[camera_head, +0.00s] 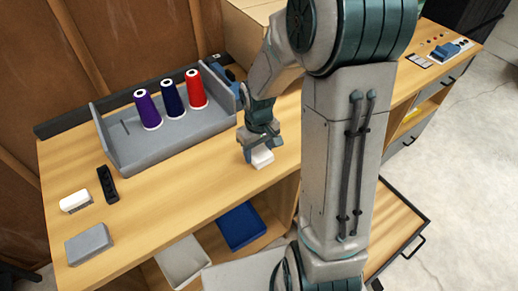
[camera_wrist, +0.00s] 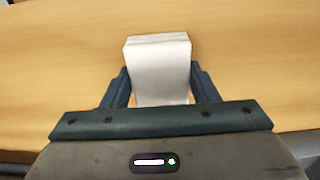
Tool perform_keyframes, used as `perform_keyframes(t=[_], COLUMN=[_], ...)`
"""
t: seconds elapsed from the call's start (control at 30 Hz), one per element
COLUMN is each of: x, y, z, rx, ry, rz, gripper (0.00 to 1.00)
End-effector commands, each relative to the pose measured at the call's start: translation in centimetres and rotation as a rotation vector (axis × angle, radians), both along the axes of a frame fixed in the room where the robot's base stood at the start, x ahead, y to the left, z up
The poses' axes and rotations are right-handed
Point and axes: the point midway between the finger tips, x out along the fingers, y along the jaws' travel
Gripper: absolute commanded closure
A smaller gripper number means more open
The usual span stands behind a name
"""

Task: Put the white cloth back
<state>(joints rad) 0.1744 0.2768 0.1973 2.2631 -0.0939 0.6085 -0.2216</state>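The white cloth (camera_head: 262,158) is a small folded block at the front middle of the wooden worktop. In the wrist view the cloth (camera_wrist: 158,65) stands between my two fingers, with its far end sticking out past them. My gripper (camera_head: 257,148) points down over it. In the wrist view the fingers of my gripper (camera_wrist: 160,88) press close against both sides of the cloth, with no clear gap. The cloth is at or just above the wood; I cannot tell which.
A grey tray (camera_head: 160,155) holds purple (camera_head: 147,110), dark blue (camera_head: 172,100) and red (camera_head: 196,90) thread cones. A white block (camera_head: 75,201), a black strip (camera_head: 107,185) and a grey box (camera_head: 89,244) lie left. A blue bin (camera_head: 241,227) sits below. Wood between is clear.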

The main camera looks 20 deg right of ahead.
Motion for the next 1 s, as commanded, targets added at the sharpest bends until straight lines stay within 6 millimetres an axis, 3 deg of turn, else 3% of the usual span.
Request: perform_keyframes(t=[0.03, 0.07, 0.1, 0.47, 1.0], x=[0.0, 0.0, 0.0, 0.0, 0.1], y=[0.0, 0.0, 0.0, 0.0, 0.0], z=[-0.1, 0.0, 0.0, 0.6, 10.8], rx=[0.0, 0.0, 0.0, 0.0, -0.001], ry=[0.0, 0.0, 0.0, -0.001, -0.003], rz=[0.0, 0.0, 0.0, 0.0, -0.001], gripper=[0.35, 0.27, 0.24, 0.24, 0.24])
